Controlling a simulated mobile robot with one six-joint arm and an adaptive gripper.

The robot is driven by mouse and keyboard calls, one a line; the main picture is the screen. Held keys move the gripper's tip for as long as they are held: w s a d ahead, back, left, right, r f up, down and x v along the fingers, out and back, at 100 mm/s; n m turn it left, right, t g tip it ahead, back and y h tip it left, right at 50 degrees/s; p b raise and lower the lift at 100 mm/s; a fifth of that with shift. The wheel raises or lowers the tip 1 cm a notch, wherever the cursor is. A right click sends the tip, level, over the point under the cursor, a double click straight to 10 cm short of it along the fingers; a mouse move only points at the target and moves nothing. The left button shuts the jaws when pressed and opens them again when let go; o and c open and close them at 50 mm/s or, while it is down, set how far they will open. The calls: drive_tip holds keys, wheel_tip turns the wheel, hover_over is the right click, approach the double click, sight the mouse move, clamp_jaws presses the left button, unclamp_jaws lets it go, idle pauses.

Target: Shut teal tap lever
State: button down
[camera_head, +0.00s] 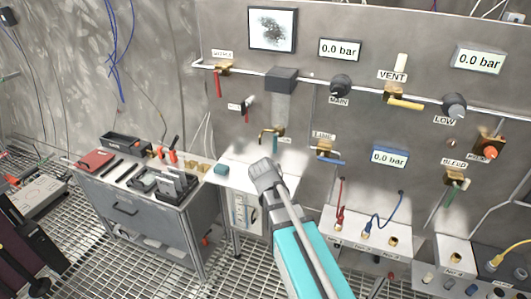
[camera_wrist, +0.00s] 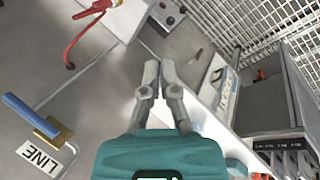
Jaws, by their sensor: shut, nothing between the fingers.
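A brass tap (camera_head: 268,132) sticks out of the steel panel above the white bench. Its small teal lever (camera_head: 275,146) hangs down at its right side. My gripper (camera_head: 262,164) shows just below the tap in the head view, over the bench; whether it touches the lever cannot be told. In the wrist view its two fingers (camera_wrist: 159,70) are close together with nothing between them. The teal lever is not seen in the wrist view. The blue-handled LINE valve (camera_wrist: 52,132) is at the lower left there.
The white bench (camera_head: 235,166) carries a teal box (camera_head: 221,169). A tool cabinet (camera_head: 165,225) stands to the left. The LINE valve's blue lever (camera_head: 328,160) and a red cable (camera_head: 341,205) are to the right of my gripper.

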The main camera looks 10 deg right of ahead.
sight(276, 142)
drive_tip(key=w+a+r+n+t+h+b, duration=0.2)
drive_tip(key=w+a+r+t+h+b, duration=0.1)
drive_tip(key=w+a, duration=0.5)
drive_tip(key=w+a+r+n+t+h+b, duration=0.1)
drive_tip(key=w+a+r+t+h+b, duration=0.2)
drive_tip(key=w+a+r+h, duration=0.3)
drive_tip(key=w+a+t+h, duration=0.1)
drive_tip(key=w+a, duration=0.1)
drive_tip(key=a, duration=0.1)
drive_tip(key=shift+a+r+n+h+b, duration=0.15)
drive_tip(key=shift+r+n+h+b, duration=0.15)
drive_tip(key=shift+n+h, duration=0.1)
drive_tip(key=s+d+x, duration=0.1)
drive_tip(key=s+x, duration=0.1)
drive_tip(key=x, duration=1.1)
drive_tip(key=shift+s, duration=0.15)
drive_tip(key=shift+r, duration=0.1)
drive_tip(key=shift+a+t, duration=0.15)
drive_tip(key=shift+t, duration=0.15)
